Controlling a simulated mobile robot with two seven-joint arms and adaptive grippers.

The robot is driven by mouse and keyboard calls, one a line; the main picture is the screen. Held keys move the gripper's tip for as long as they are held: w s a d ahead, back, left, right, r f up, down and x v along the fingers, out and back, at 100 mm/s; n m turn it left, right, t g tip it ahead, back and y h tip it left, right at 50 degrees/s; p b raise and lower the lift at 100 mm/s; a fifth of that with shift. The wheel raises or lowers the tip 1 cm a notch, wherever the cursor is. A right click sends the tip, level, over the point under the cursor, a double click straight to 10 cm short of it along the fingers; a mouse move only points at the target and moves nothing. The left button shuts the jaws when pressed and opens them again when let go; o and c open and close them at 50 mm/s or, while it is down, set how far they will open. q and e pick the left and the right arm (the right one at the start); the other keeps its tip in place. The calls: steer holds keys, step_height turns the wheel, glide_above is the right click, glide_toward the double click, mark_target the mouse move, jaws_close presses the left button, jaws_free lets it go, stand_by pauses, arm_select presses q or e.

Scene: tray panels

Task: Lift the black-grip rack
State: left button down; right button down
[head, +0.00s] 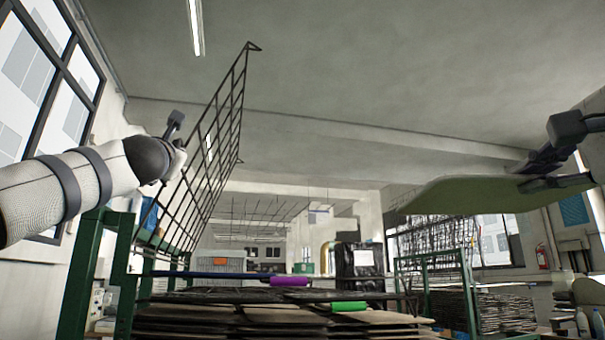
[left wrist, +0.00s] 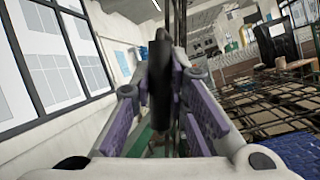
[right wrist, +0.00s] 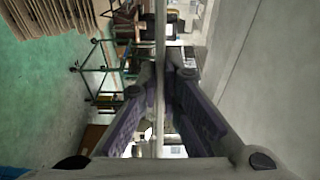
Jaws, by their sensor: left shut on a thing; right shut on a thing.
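The black wire rack (head: 222,130) stands steeply tilted in the air at the left of the head view. My left gripper (head: 172,150) is shut on its black grip (head: 175,119). In the left wrist view the black grip (left wrist: 161,75) sits between the fingers (left wrist: 160,115), with the rack (left wrist: 178,60) edge-on beside it. My right gripper (head: 555,184) is shut on a thin pale-green panel (head: 475,194) at the right. In the right wrist view the panel (right wrist: 160,60) shows edge-on between the fingers (right wrist: 160,95).
Below is a stack of racks and boards (head: 270,318) with a purple grip (head: 289,281) and a green grip (head: 349,306). A green frame (head: 82,275) stands at the left. Another loaded rack frame (head: 480,308) stands at the right. The space between my arms is clear.

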arm_select(q)
steer(key=shift+s+a+r+n+g+y, duration=0.2)
steer(key=shift+a+n+y, duration=0.2)
steer(key=shift+a+n, duration=0.3)
steer(key=shift+s+a+r+n+g+y, duration=0.1)
steer(key=shift+s+a+n+g+y, duration=0.1)
steer(key=shift+a+n+y, duration=0.35)
steer(key=shift+w+a, duration=0.1)
steer(key=shift+a, duration=0.05)
steer(key=shift+f, duration=0.1)
steer(key=c, duration=1.6)
jaws_free()
steer(key=shift+o, duration=0.3)
steer(key=v, duration=0.7)
steer(key=shift+s, duration=0.35)
